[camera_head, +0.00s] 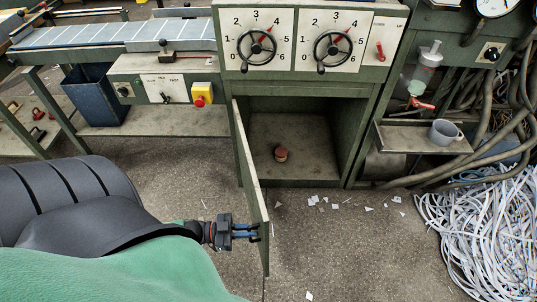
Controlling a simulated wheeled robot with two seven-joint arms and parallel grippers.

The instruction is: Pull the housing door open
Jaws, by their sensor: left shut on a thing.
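The housing door (247,170) stands swung out toward me on its left-hand hinge, seen nearly edge-on. Behind it the housing (290,140) is open, with a small reddish-brown round object (281,154) on its floor. My left gripper (256,233) comes in from the left at the door's near, free end. It is shut on the door's handle, which is mostly hidden by the fingers and the door edge. My right gripper is not in view.
Two handwheels (257,49) with numbered dials sit above the opening. A shelf with a grey mug (444,132) and a heap of pale strips (485,230) are at the right. Paper scraps litter the floor, otherwise clear before the housing. A dark bin (92,93) stands left.

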